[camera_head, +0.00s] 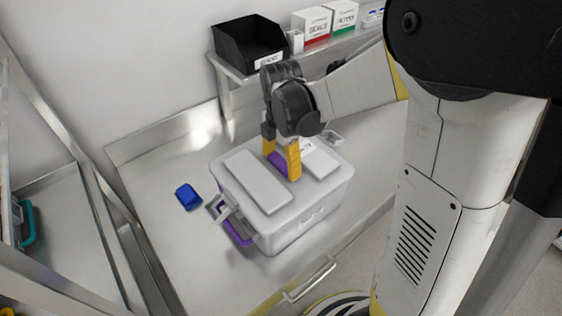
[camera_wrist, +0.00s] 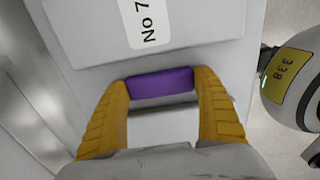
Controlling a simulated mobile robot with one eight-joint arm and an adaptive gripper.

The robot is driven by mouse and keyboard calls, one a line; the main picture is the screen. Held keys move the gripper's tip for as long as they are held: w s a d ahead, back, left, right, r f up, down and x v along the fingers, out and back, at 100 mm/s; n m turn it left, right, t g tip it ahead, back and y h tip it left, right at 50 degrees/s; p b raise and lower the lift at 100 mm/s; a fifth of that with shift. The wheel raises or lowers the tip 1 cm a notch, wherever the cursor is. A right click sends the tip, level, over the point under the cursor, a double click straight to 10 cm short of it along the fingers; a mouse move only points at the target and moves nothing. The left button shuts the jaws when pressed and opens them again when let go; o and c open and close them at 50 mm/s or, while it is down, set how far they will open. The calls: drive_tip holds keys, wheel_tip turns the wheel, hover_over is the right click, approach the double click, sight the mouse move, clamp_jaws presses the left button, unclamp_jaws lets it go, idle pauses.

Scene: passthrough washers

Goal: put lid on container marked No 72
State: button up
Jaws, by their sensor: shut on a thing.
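The container (camera_head: 305,219) is a translucent whitish box on the metal counter. A pale lid (camera_head: 257,181) with raised panels lies over its top; I cannot tell if it is fully seated. My gripper (camera_head: 282,172) points down with its yellow fingers on both sides of the lid's purple handle (camera_wrist: 160,83), shut on it. A white label (camera_wrist: 152,18) on the lid reads "No 7", its remainder cut off by the picture edge. A grey latch (camera_head: 222,209) and a purple part (camera_head: 238,234) stick out on the container's left side.
A blue object (camera_head: 187,196) lies on the counter (camera_head: 165,245) left of the container. A small whitish item (camera_head: 332,138) lies behind it. A raised shelf (camera_head: 236,74) at the back carries a black bin (camera_head: 247,43) and white boxes (camera_head: 311,22).

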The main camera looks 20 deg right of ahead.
drive_tip(key=shift+f+b, duration=0.4)
drive_tip(key=shift+f, duration=0.1)
idle(0.6)
drive_tip(key=o, duration=1.4)
drive_tip(key=shift+r, duration=0.1)
drive_tip(key=shift+r+p, duration=2.55)
drive_tip(key=shift+r, duration=0.9)
